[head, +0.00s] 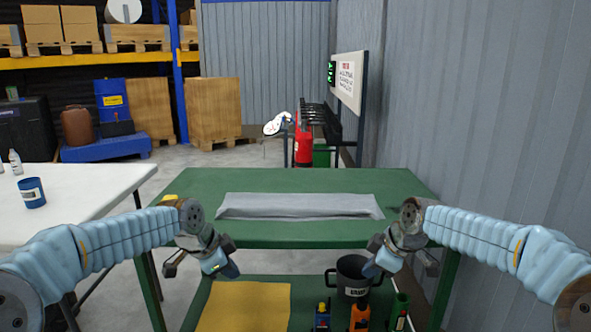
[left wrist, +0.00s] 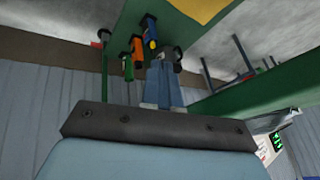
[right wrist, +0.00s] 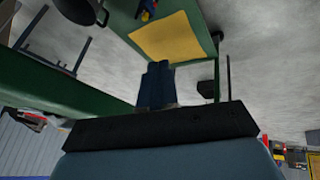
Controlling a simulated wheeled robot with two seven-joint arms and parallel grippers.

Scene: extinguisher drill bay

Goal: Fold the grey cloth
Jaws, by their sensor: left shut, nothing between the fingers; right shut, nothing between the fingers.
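The grey cloth (head: 300,205) lies on the green table (head: 205,235) as a long, narrow strip running left to right. Its front edge looks slightly raised along the middle. My left gripper (head: 222,268) is shut and empty, in front of the table's near edge and below the cloth's left part. My right gripper (head: 378,266) is shut and empty, in front of the near edge towards the cloth's right end. Neither touches the cloth. The left wrist view shows the closed left fingers (left wrist: 163,85), and the right wrist view shows the closed right fingers (right wrist: 156,85).
A lower green shelf holds a yellow sheet (head: 245,307), a black pot (head: 352,272) and several small tools (head: 360,316). A white table (head: 75,195) with a blue mug (head: 32,192) stands left. A red extinguisher (head: 303,140) stands behind the table. A grey wall closes the right side.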

